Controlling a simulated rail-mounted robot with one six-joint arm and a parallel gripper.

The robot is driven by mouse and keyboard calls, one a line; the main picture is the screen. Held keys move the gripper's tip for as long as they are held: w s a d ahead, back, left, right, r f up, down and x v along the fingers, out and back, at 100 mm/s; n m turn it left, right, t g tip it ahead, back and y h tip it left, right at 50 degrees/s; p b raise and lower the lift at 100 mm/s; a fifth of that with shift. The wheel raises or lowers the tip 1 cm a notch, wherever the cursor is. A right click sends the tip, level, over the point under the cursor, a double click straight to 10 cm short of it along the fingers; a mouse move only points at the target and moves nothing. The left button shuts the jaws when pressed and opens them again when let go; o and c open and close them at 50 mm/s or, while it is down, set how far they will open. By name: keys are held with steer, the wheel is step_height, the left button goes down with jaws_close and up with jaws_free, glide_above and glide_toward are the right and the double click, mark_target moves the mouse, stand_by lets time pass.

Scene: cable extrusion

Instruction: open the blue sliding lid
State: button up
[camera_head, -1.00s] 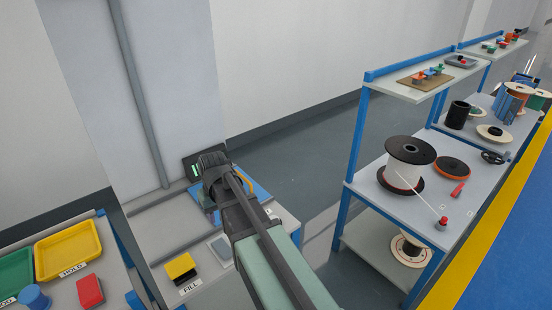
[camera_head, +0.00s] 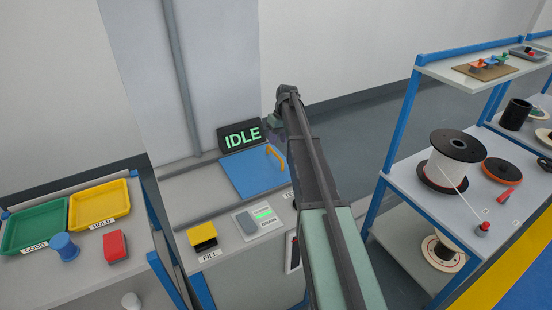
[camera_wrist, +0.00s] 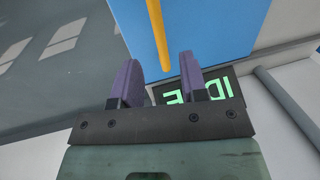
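The blue sliding lid (camera_head: 250,177) lies flat on the grey bench station and looks closed, though its right edge is partly hidden by my arm. An orange bar handle (camera_head: 275,157) stands on its right part. In the wrist view, the blue lid (camera_wrist: 215,28) fills the top and the handle (camera_wrist: 157,35) runs down toward the gap between my fingers. My gripper (camera_wrist: 158,62) is open and empty, its two purple fingers apart. In the head view, my gripper (camera_head: 272,122) is small and dark, above and behind the lid near the display.
A display (camera_head: 241,136) reading IDLE stands behind the lid. Green (camera_head: 35,228) and yellow (camera_head: 98,205) trays are at left; a shelf with spools (camera_head: 455,150) is at right.

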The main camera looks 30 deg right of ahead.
steer(key=f+b, duration=0.2)
steer(key=f, duration=0.1)
steer(key=a+f+b, duration=0.1)
steer(key=f, duration=0.1)
steer(key=shift+f, duration=0.2)
steer(key=shift+r, duration=0.15)
jaws_close()
